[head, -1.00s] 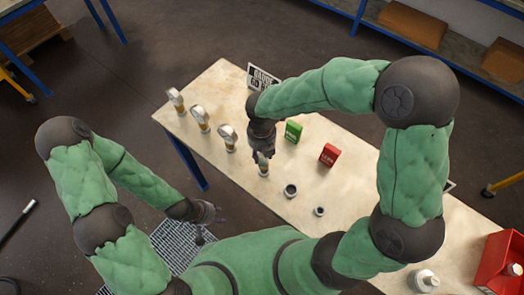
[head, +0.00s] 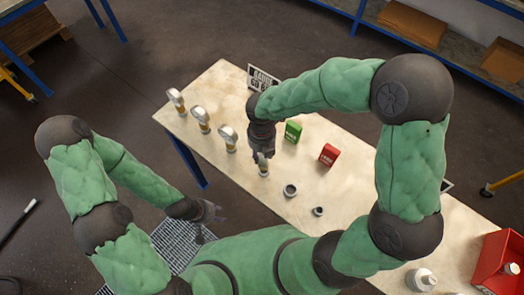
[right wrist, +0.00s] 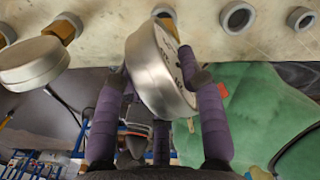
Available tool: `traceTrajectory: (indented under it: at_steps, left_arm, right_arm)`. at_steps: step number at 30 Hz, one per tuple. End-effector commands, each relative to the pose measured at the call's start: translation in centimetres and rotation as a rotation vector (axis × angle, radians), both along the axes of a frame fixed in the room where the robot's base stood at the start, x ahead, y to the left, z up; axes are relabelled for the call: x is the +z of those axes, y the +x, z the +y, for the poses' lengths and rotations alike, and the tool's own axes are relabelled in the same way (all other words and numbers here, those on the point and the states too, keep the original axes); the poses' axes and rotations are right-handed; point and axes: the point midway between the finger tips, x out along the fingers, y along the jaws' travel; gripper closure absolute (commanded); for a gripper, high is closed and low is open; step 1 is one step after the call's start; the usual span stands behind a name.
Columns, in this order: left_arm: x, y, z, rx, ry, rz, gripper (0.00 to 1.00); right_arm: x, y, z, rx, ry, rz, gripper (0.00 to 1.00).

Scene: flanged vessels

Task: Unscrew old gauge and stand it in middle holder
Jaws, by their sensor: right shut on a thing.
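My right gripper (head: 262,153) points down over the table and is shut on a gauge (head: 263,163). In the right wrist view, this gauge (right wrist: 158,72) has a round silver case between my purple fingers, its dial turned to the right. Its brass fitting (right wrist: 165,12) is at the table side; whether it is still threaded in cannot be told. Three other gauges (head: 176,100), (head: 201,119), (head: 228,138) stand in a row to its left. Two empty round fittings (head: 290,190), (head: 318,211) are to its right. My left gripper (head: 208,212) is empty, fingers apart, beside the table.
A green box (head: 293,132) and a red box (head: 329,154) stand behind the row. A sign (head: 263,77) stands at the back edge. A white bottle (head: 421,280) and a red bin (head: 497,265) are at the right end.

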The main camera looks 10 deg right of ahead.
Motion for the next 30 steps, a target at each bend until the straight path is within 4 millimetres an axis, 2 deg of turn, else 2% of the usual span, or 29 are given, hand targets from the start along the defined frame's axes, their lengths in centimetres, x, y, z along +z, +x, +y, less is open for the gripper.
traceTrajectory:
  at_steps: [13,30]
  left_arm:
    - [0.0,0.0,0.0,0.000,0.000,0.000,0.60]
    - [-0.9,0.0,0.0,0.000,0.000,0.000,0.60]
  right_arm:
    - [-0.1,0.0,0.0,-0.001,0.000,0.000,1.00]
    - [-1.6,0.0,0.0,-0.001,0.000,0.000,1.00]
